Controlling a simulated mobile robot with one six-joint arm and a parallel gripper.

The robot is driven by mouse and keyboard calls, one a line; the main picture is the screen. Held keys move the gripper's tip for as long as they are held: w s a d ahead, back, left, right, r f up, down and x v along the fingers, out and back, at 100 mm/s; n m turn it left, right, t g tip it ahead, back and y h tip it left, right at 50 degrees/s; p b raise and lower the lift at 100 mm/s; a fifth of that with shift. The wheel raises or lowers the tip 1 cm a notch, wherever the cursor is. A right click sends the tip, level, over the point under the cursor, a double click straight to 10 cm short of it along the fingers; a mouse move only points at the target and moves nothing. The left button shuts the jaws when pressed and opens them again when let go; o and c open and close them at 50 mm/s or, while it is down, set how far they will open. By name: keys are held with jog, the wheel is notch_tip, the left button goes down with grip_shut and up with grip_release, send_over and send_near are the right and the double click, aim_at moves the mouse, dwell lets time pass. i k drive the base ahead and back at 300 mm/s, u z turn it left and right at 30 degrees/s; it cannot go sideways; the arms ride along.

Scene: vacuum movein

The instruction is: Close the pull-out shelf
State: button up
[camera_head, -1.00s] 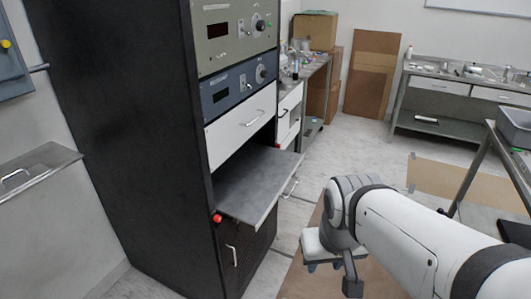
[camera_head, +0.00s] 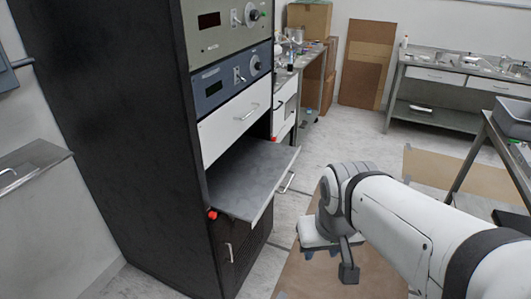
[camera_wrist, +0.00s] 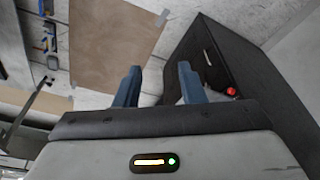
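The pull-out shelf (camera_head: 250,178) is a flat grey metal tray sticking out of the black cabinet (camera_head: 100,130), below a white drawer. It has a light front edge with a handle (camera_head: 287,183). My gripper (camera_head: 322,250) is low in front of the shelf, to its right, apart from it, and partly hidden by my own wrist in the head view. In the wrist view my gripper (camera_wrist: 157,84) shows two blue fingers spread apart with nothing between them. The wrist view also shows the dark cabinet with a red knob (camera_wrist: 231,92) to the right of the fingers.
A closed white drawer (camera_head: 235,122) and instrument panels (camera_head: 230,80) are above the shelf. A lower cabinet door with a handle (camera_head: 229,253) is beneath it. Brown cardboard sheets lie on the floor. A steel workbench (camera_head: 440,105) stands at the back right.

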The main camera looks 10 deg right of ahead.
aim_at(243, 180)
jog(key=u, duration=0.35)
jog(key=i, duration=1)
jog(key=z, duration=0.2)
